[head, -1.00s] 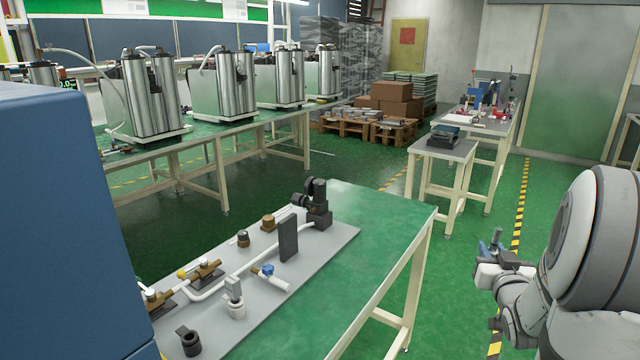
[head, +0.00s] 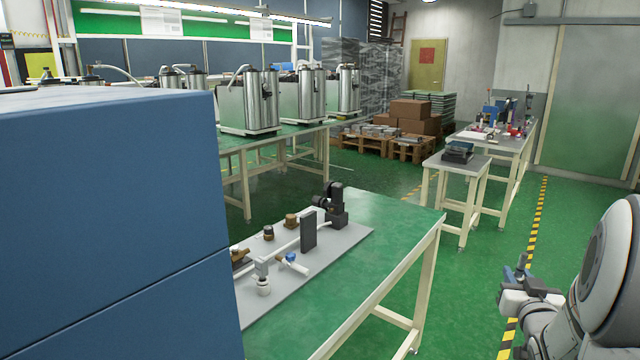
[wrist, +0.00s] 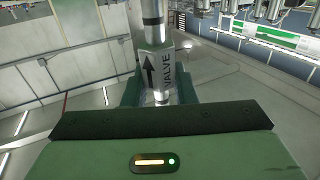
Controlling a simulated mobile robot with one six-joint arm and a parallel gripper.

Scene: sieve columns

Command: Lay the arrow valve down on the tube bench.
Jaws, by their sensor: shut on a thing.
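The arrow valve (wrist: 158,75) is a pale tube-shaped piece with a black arrow and the word VALVE on its side. In the wrist view it stands lengthwise between the green fingers of my gripper (wrist: 158,92), which is shut on it. In the head view my gripper (head: 526,284) is at the lower right, over the floor and apart from every table; the valve is too small to make out clearly there. A green-topped bench (head: 390,226) stands left of my gripper; no label shows whether it is the tube bench.
A grey board (head: 345,239) with pipes and fittings lies on that bench; its right part is bare. A large blue cabinet (head: 110,220) blocks the left. A small table (head: 475,165) and a longer worktable (head: 510,140) stand behind. Green floor is open on the right.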

